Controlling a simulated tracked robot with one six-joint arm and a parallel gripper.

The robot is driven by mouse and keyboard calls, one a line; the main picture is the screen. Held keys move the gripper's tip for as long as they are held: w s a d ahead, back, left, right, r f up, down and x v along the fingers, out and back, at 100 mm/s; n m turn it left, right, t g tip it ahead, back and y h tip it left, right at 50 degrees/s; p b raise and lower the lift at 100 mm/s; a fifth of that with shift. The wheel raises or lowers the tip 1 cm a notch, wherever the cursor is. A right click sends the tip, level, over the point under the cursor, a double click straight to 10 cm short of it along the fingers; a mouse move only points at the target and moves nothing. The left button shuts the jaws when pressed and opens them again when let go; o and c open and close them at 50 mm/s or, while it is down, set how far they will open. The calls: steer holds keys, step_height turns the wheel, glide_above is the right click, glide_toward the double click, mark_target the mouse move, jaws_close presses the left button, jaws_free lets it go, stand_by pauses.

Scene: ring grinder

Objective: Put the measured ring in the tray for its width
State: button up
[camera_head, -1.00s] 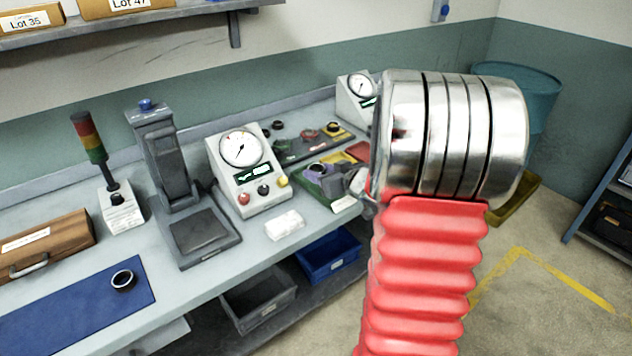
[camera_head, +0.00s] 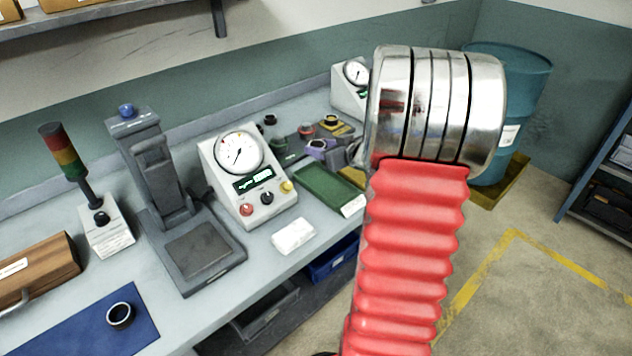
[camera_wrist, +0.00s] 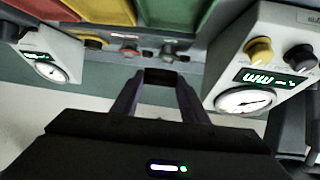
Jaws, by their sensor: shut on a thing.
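My gripper (camera_head: 318,147) has purple fingers, small in the head view beside the ribbed red arm. In the wrist view my gripper (camera_wrist: 160,76) is shut on a dark ring (camera_wrist: 160,82), seen edge-on between the fingertips. The ring is hard to make out in the head view. The green tray (camera_head: 328,190) lies in front of the gripper and looks empty where it shows. The yellow tray (camera_head: 352,175) is mostly behind my arm.
A dial gauge box (camera_head: 245,180) stands left of the green tray; another gauge box (camera_head: 350,92) stands behind. A rack with coloured pieces (camera_head: 305,131) lies between them. A press-like stand (camera_head: 165,190) is farther left. Another dark ring (camera_head: 120,315) lies on the blue mat (camera_head: 65,335).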

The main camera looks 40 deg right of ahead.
glide_above(318, 181)
step_height(318, 181, down, 6)
steer(key=shift+s+f, duration=0.1)
stand_by(0.5)
steer(key=shift+f, duration=1.9)
steer(key=shift+f, duration=0.3)
